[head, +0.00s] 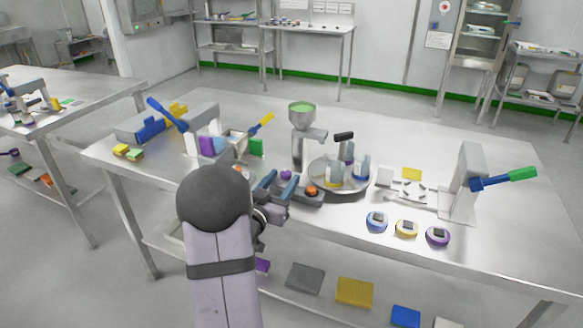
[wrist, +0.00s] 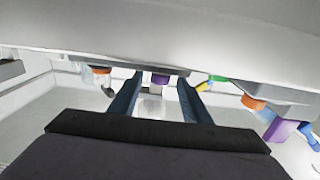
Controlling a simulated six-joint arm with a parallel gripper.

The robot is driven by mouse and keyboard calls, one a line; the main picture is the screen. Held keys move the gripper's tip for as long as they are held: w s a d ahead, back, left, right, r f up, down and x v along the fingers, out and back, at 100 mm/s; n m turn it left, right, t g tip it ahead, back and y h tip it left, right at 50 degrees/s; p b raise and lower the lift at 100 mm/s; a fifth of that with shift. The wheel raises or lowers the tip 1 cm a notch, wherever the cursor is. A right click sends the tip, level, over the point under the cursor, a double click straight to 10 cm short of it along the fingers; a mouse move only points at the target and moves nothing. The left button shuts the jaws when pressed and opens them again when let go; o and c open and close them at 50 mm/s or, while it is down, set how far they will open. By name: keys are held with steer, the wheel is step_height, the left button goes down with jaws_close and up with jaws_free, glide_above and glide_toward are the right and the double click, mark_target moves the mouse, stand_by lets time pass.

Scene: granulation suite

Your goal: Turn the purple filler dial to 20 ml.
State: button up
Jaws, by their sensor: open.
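The filler (head: 298,152) stands mid-table, with a hopper of green material on top and a low dark base at its front. The purple dial (wrist: 160,79) shows in the wrist view at the top, in the gap between my two fingertips. In the head view a small patch of purple (head: 286,202) shows beside my fingers, mostly hidden. My gripper (head: 282,177) is open at the front of the filler base; it also shows in the wrist view (wrist: 159,84). I cannot tell whether the fingers touch the dial. Its scale and setting are not readable.
An orange knob (head: 312,191) sits on the filler base, right of my gripper. A round metal turntable (head: 345,187) with several items stands further right. A press with a green-tipped lever (head: 520,174) is at far right.

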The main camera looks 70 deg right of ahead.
mark_target(288, 171)
steer(key=shift+d, duration=3.5)
steer(key=shift+c, duration=0.3)
steer(key=c, duration=1)
